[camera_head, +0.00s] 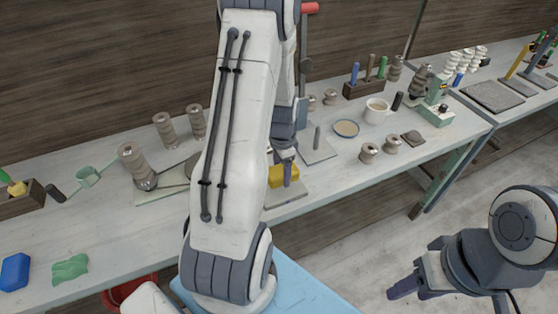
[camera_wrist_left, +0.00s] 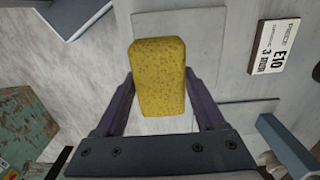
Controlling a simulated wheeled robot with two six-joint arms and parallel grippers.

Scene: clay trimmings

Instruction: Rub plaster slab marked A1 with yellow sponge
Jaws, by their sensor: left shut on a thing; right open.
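My left gripper (camera_head: 286,166) is shut on the yellow sponge (camera_head: 278,178), mostly behind my arm in the head view. The sponge (camera_wrist_left: 158,75) shows between the two fingers in the left wrist view. Beneath it lies a pale flat slab (camera_wrist_left: 205,25), which also shows at the table's front edge in the head view (camera_head: 291,193). I cannot tell whether the sponge touches it. No A1 mark is readable. My right gripper (camera_head: 408,289) is open and empty, off the table at the lower right.
A label reading E10 (camera_wrist_left: 274,47) lies right of the slab in the wrist view. A shallow dish (camera_head: 346,128), a mug (camera_head: 377,110) and several spools stand to the right on the table. A blue block (camera_head: 15,271) and green cloth (camera_head: 70,268) lie at the left.

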